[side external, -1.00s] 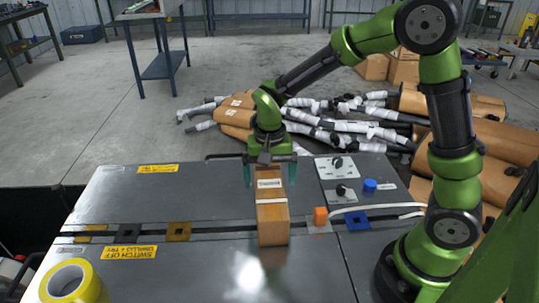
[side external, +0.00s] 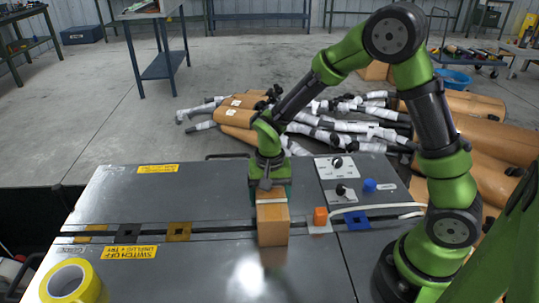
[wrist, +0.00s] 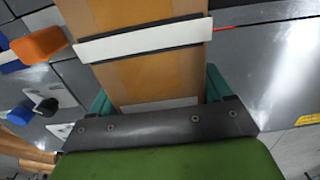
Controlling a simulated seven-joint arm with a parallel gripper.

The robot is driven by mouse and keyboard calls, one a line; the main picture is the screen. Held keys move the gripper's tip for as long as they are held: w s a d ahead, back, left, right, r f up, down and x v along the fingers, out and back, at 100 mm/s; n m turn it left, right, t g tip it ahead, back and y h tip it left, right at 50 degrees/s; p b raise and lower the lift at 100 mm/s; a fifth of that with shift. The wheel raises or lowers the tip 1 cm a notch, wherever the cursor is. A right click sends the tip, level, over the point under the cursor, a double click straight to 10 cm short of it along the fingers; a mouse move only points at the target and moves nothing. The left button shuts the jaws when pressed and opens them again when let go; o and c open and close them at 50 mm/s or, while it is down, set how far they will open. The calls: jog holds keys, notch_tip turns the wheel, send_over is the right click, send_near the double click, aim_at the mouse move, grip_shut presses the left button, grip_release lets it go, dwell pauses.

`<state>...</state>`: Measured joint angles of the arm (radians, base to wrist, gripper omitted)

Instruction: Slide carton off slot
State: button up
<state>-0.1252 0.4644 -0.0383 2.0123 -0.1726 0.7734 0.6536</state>
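The brown carton (side external: 273,225) stands across the dark slot (side external: 215,232) in the grey table. It has a pale band around it, seen in the wrist view on the carton (wrist: 150,75). My gripper (side external: 271,192) is low over the carton's far end, pointing down. Its teal fingers straddle the carton, one on each side; the wrist view shows my gripper (wrist: 158,90) with a narrow gap beside the carton. It looks open. The fingertips are partly hidden, so contact is hard to judge.
An orange block (side external: 320,216) stands close to the carton's right. Beyond it are a blue square plate (side external: 357,220), a white cable and a blue knob (side external: 369,185). A yellow tape roll (side external: 72,284) lies front left.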

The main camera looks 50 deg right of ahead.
jog(key=c, duration=0.6)
jog(key=shift+w+d, duration=3.2)
jog(key=shift+c, duration=0.3)
jog(key=o, duration=1.2)
jog(key=shift+r, duration=0.1)
notch_tip(320, 180, up, 17)
